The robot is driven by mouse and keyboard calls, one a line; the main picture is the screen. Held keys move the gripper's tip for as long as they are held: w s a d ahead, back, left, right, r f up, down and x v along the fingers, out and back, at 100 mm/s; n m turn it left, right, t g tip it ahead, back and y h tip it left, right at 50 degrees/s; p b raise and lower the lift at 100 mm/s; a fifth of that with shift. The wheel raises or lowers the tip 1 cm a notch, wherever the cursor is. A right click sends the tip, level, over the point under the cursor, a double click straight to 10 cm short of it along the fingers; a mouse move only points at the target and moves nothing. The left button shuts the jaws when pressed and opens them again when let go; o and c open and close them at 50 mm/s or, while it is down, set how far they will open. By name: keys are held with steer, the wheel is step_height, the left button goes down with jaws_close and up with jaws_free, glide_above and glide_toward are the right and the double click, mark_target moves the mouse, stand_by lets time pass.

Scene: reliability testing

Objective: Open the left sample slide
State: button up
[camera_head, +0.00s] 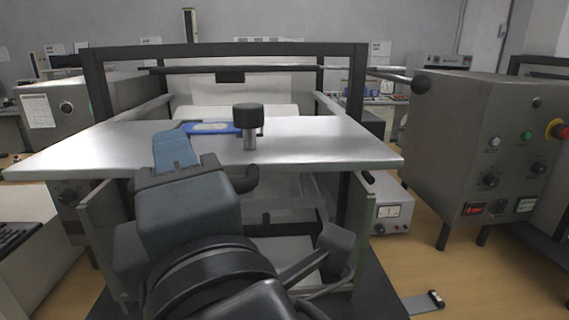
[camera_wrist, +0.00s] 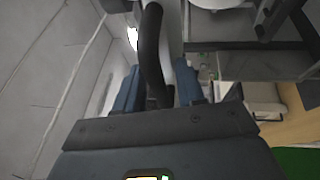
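A metal platform (camera_head: 320,145) stands in a dark frame in the head view. On it lies a blue slide-like piece with a pale oval inset (camera_head: 212,128); I cannot tell if this is the left sample slide. A black knob on a metal post (camera_head: 248,112) stands at its right end. My gripper (camera_head: 175,150) is at the platform's near left edge, its blue finger overlapping it in the picture. In the wrist view its two blue fingers (camera_wrist: 158,88) are apart. A black curved handle-like bar (camera_wrist: 153,50) shows between them; contact is unclear.
A grey control box (camera_head: 475,150) with knobs and a red button stands at right. A dark bar (camera_head: 240,69) spans the frame behind the platform. A small meter box (camera_head: 393,210) sits at lower right. Wooden floor shows at right.

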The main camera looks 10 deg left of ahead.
steer(key=shift+f, duration=0.15)
steer(key=p+v, duration=0.5)
steer(key=v, duration=0.2)
steer(key=shift+s+d+p, duration=0.2)
steer(key=shift+d+p, duration=0.05)
steer(key=shift+p, duration=0.05)
stand_by(0.7)
